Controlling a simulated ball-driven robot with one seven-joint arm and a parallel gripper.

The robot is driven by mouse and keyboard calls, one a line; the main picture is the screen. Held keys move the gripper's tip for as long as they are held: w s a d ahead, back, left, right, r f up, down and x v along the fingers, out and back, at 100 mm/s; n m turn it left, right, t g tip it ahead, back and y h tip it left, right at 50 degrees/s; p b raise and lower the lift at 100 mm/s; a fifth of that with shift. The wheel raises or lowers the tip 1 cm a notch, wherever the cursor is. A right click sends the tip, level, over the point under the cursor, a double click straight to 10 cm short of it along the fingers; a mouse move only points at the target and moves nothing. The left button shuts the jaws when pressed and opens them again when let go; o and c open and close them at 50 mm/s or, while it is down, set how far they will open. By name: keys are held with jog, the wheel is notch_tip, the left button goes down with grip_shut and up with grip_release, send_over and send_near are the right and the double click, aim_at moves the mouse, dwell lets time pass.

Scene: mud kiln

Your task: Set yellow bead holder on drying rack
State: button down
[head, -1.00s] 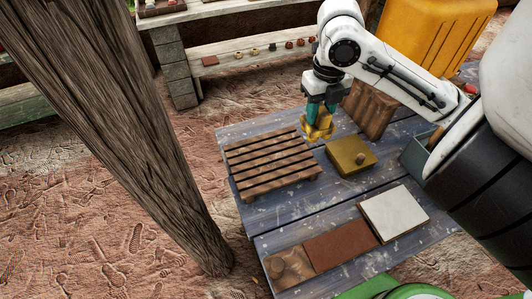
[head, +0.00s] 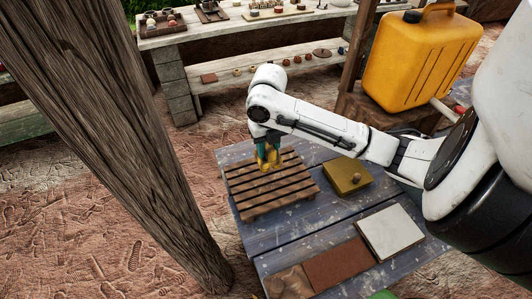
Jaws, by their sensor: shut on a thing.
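The yellow bead holder (head: 268,160) is in my gripper (head: 267,153), whose teal fingers are shut on it. My wrist hides the upper part of the gripper.
A yellow-brown block with a round knob (head: 347,175) sits right of the rack. A white tile (head: 390,232) and brown boards (head: 338,264) lie nearer. A thick wooden post (head: 110,130) rises at left. A yellow jerrycan (head: 420,62) stands behind my arm.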

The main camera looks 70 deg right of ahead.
aim_at(266, 156)
jog(key=shift+w+f, duration=0.35)
jog(key=shift+f, duration=1.5)
jog(key=shift+f, duration=0.1)
jog(key=shift+f, duration=0.15)
jog(key=c, duration=0.8)
grip_release()
jog(key=shift+o, duration=0.2)
notch_tip(266, 156, up, 12)
jog(key=shift+r, duration=0.25)
